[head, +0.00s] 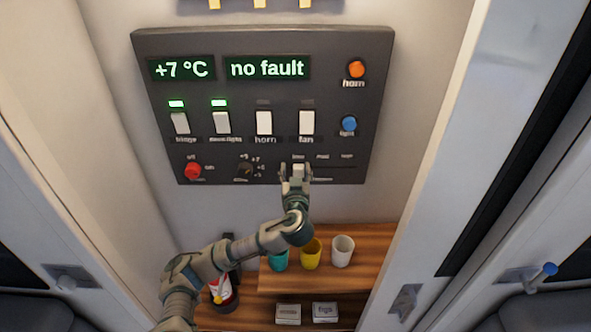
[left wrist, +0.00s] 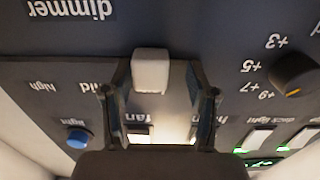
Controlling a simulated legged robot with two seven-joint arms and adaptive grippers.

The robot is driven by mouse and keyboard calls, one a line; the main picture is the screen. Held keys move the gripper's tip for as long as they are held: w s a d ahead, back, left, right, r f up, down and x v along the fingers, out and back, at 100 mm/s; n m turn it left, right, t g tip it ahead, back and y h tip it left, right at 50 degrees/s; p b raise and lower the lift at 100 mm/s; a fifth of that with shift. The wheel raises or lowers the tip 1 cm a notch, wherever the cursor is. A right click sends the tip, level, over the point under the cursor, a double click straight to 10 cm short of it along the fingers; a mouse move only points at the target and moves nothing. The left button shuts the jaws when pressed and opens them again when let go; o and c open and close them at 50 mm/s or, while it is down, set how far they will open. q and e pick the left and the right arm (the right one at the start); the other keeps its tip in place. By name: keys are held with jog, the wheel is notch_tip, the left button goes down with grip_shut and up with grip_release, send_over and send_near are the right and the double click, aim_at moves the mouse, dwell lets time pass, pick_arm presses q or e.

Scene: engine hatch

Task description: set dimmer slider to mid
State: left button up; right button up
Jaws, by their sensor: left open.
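The dimmer slider's white knob (head: 299,170) is on the lower right of the dark control panel (head: 215,92), below the leftmost of three small labels. My left gripper (head: 296,173) is open at the knob, its fingers on either side of it. In the left wrist view, which is upside down, the white knob (left wrist: 150,70) lies between the two spread fingertips (left wrist: 159,92), with gaps on both sides. The "mid" and "high" labels read to the left of the fingers there. My right gripper is not in view.
A rotary temperature knob (head: 245,169) and a red knob (head: 193,170) are left of the slider. White rocker switches (head: 264,123) and a blue button (head: 349,124) are above. Cups, including a yellow one (head: 311,252), stand on a wooden shelf (head: 380,240) below.

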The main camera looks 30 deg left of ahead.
aim_at(321, 165)
pick_arm(q)
jog(key=shift+d, duration=0.15)
jog(key=shift+d+r, duration=0.1)
jog(key=shift+d, duration=0.3)
jog(key=c, duration=0.3)
jog(key=shift+d+r, duration=0.1)
jog(key=shift+d, duration=0.2)
jog(key=c, duration=0.8)
grip_shut()
jog(key=w+d+b, duration=0.1)
jog(key=d, duration=0.1)
jog(key=w+d, duration=0.1)
jog(key=w+d+b, duration=0.1)
jog(key=d, duration=0.1)
jog(key=shift+w+d+b, duration=0.3)
jog(key=shift+d, duration=0.05)
jog(key=shift+w+d+r, duration=0.1)
jog(key=shift+d, duration=0.05)
jog(key=shift+a, duration=0.3)
jog(key=o, duration=1)
grip_release()
jog(key=shift+a, duration=0.1)
jog(key=shift+o, duration=0.5)
jog(key=shift+a+f, duration=0.1)
jog(key=shift+f, duration=0.1)
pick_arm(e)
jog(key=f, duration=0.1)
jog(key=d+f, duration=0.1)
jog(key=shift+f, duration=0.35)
